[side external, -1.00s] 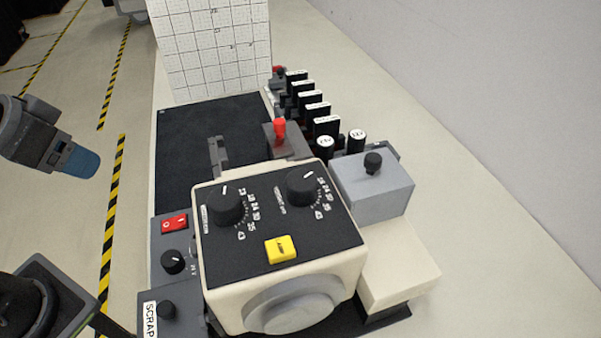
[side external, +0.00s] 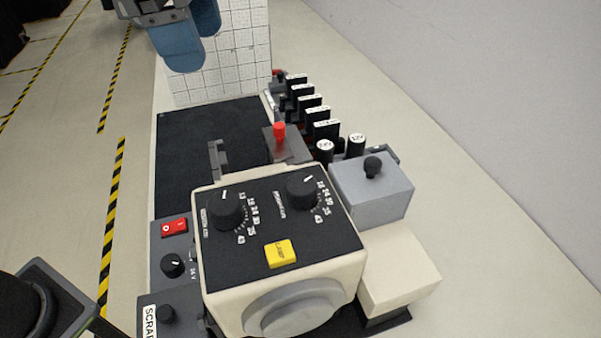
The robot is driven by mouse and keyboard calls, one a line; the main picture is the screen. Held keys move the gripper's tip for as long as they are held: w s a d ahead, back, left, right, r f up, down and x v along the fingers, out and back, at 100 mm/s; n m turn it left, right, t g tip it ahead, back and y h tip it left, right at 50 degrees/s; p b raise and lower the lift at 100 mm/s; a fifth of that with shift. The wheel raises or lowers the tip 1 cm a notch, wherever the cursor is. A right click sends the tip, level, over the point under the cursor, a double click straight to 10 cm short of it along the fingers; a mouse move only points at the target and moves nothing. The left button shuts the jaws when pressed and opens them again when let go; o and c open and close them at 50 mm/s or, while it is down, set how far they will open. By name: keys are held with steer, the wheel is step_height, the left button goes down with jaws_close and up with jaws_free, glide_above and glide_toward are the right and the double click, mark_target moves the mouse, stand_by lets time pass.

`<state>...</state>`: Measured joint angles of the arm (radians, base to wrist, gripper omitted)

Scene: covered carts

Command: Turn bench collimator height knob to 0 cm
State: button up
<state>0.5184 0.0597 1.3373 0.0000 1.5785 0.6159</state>
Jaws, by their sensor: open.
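The collimator housing (side external: 315,243) is a cream box with a black top panel. Two black knobs with white pointer marks sit on the panel: a left knob (side external: 227,212) and a right knob (side external: 303,192). Each has a numbered scale around its right side. The lettering beside them is too small to tell which is height. A yellow button (side external: 281,253) lies between and below them. My gripper (side external: 197,45), with blue fingertips, is open and empty at the top, apart from the knobs and beyond the box in the picture.
A gridded white board (side external: 235,65) stands behind a dark mat (side external: 190,150). A red-topped lever (side external: 279,135), several black labelled blocks (side external: 312,105) and a grey box with a black knob (side external: 372,187) stand nearby. A red switch (side external: 174,227) is at left.

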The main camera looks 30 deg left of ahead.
mark_target(301, 183)
steer(key=s+d+m+g, duration=0.2)
steer(key=d+m, duration=0.5)
steer(key=d, duration=0.6)
steer(key=shift+y, duration=0.4)
step_height(301, 183, down, 13)
steer(key=shift+f, duration=0.1)
steer(key=c, duration=0.9)
